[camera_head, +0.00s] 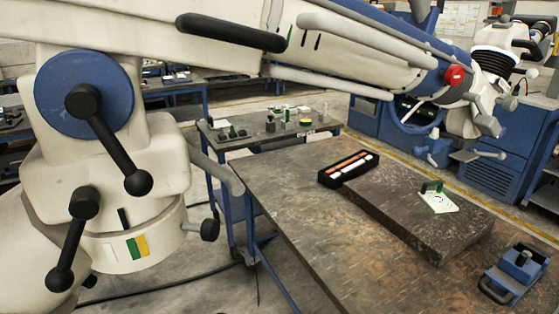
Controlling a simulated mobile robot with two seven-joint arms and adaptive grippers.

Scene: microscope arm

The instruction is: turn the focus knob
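A large white microscope arm (340,45) spans the top of the head view from the left. On its near end is a blue disc (60,95) with a black crank handle (112,145). Below it are another black lever (72,240) and a small black knob (209,229). Toward the far end are a red round knob (454,76) and a white head (485,95) with several small handles. I cannot tell which of these is the focus knob. Neither of my grippers shows.
A worn table (290,205) holds a dark raised slab (410,210) with a small white plate (439,202). A black tray (347,168) and a blue clamp-like device (520,270) are also on it. A side table (265,135) holds small items. The table's front left is clear.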

